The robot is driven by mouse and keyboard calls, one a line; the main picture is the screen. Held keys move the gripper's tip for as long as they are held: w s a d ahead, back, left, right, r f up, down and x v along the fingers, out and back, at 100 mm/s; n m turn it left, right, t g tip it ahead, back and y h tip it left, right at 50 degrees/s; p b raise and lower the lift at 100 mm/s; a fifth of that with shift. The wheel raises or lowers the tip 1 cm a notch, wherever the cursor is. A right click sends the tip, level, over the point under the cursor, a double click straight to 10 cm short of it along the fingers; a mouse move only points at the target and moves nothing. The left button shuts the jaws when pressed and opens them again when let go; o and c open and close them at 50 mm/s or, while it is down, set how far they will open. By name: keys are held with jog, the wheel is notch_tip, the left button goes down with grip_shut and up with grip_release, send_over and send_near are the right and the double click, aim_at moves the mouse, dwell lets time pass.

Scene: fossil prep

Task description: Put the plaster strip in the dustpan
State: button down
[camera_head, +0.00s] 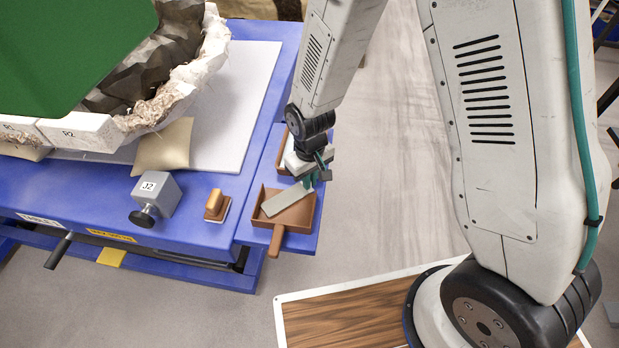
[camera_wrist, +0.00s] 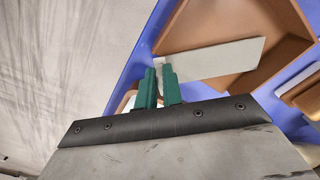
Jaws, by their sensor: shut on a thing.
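The plaster strip (camera_head: 284,200) is a flat pale grey-white piece. My gripper (camera_head: 312,182) is shut on its right end, above the dustpan. The dustpan (camera_head: 295,219) is brown with a short handle pointing toward the front, and it sits on the blue side shelf. In the wrist view the green fingers of my gripper (camera_wrist: 160,85) hold one end of the strip (camera_wrist: 215,59), which stretches across the brown dustpan (camera_wrist: 240,20). I cannot tell whether the strip touches the dustpan floor.
A second brown tray (camera_head: 281,160) with something pale in it lies just behind the dustpan. A small brown-handled block (camera_head: 217,207) and a grey box (camera_head: 157,193) labelled J2 stand to the left on the blue table (camera_head: 205,236).

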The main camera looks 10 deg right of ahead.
jog(key=shift+f, duration=0.15)
jog(key=c, duration=1.5)
grip_release()
jog(key=shift+c, duration=0.2)
notch_tip(320, 180, up, 13)
jog(key=shift+f, duration=0.2)
jog(key=s+d+r+m, duration=0.1)
jog(key=s+d+r, duration=0.2)
jog(key=d+r, duration=0.45)
jog(key=s+d+r+m, duration=0.2)
jog(key=s+d+r, duration=0.2)
jog(key=s, duration=0.5)
jog(key=s+d+r+m+t, duration=0.1)
jog(key=s+d+r+m, duration=0.1)
jog(key=s+d+r, duration=0.3)
jog(key=s+r, duration=0.4)
jog(key=shift+d, duration=0.15)
jog(key=shift+r, duration=0.1)
